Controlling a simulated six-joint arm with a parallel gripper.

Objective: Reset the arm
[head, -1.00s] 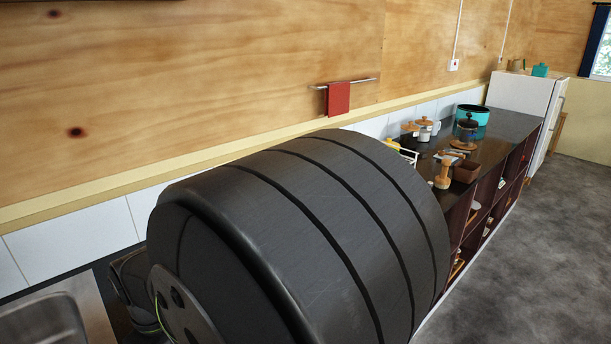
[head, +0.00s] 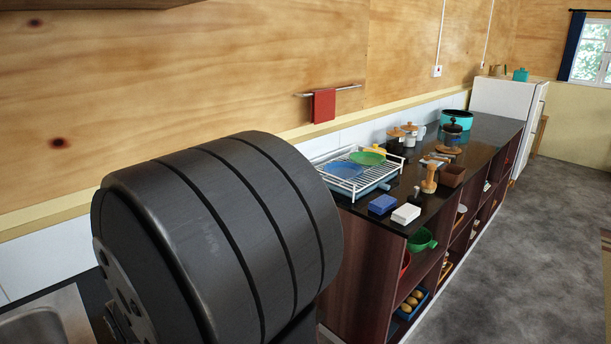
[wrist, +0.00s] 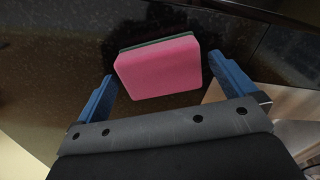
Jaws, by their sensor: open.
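My gripper (wrist: 165,75) shows in the wrist view with its two blue fingers spread wide and nothing held. A pink sponge (wrist: 160,68) with a dark green layer lies on the dark speckled counter (wrist: 50,70), in the picture between the fingertips. Clear gaps show on both sides of it, and I cannot tell how far it is from the fingers in depth. In the head view, a large black part of my arm fills the lower left; the gripper and pink sponge do not show there.
A dish rack (head: 352,170) with green and blue plates stands on the counter. Blue (head: 382,204) and white (head: 405,213) blocks lie in front. Pots stand farther back. Open shelves sit below. A sink (head: 45,325) is at lower left.

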